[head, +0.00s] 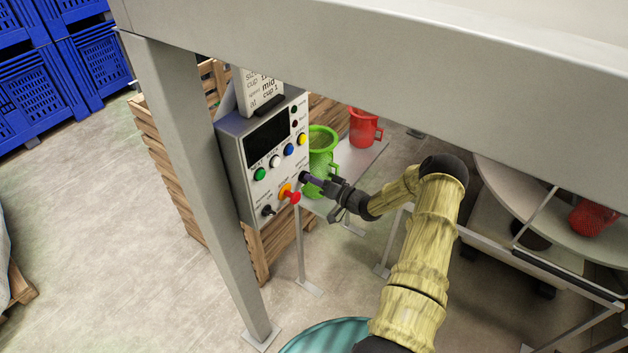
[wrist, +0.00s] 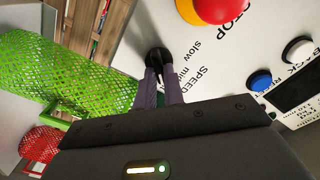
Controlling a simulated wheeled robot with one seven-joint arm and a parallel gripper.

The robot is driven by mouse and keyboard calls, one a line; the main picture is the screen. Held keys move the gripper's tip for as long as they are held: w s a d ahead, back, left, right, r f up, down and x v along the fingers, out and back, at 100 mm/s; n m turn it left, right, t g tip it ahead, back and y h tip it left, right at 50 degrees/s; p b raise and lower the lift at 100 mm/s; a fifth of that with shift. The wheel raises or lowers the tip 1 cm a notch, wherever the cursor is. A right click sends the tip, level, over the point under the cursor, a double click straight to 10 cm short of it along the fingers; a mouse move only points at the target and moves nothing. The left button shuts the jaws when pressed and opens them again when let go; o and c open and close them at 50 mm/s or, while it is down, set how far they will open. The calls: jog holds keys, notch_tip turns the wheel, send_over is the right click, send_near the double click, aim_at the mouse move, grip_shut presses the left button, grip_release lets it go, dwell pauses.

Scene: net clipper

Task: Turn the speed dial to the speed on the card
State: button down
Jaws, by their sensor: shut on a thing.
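The speed dial (wrist: 157,57) is a small black knob on the white control panel (head: 237,168). In the wrist view, "SPEED", "slow" and part of "mid" are printed beside it. My gripper (wrist: 160,75) is shut on the dial, with its two dark fingers on either side of it. In the head view my gripper (head: 312,180) reaches the panel's right edge and mostly covers the dial. Which way the dial points is hidden. The white card (head: 259,88) stands on top of the panel; "mid" is legible on it, the rest only partly.
A red stop button (head: 293,197) on yellow sits close left of my gripper, with a black switch (head: 267,210) further left. Coloured buttons and a dark display (head: 268,133) are above. A green mesh cup (head: 322,145) and red cup (head: 364,129) stand behind. A grey post (head: 190,170) stands left.

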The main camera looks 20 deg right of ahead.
jog(key=shift+f+n+b, duration=0.15)
jog(key=shift+n+b, duration=0.15)
jog(key=shift+b, duration=0.3)
jog(key=n+b, duration=0.8)
jog(key=b, duration=0.3)
jog(key=shift+s+a+b, duration=0.1)
jog(key=shift+s+b, duration=0.05)
jog(key=shift+b, duration=0.2)
jog(key=c, duration=1.5)
grip_release()
jog(key=shift+r, duration=0.2)
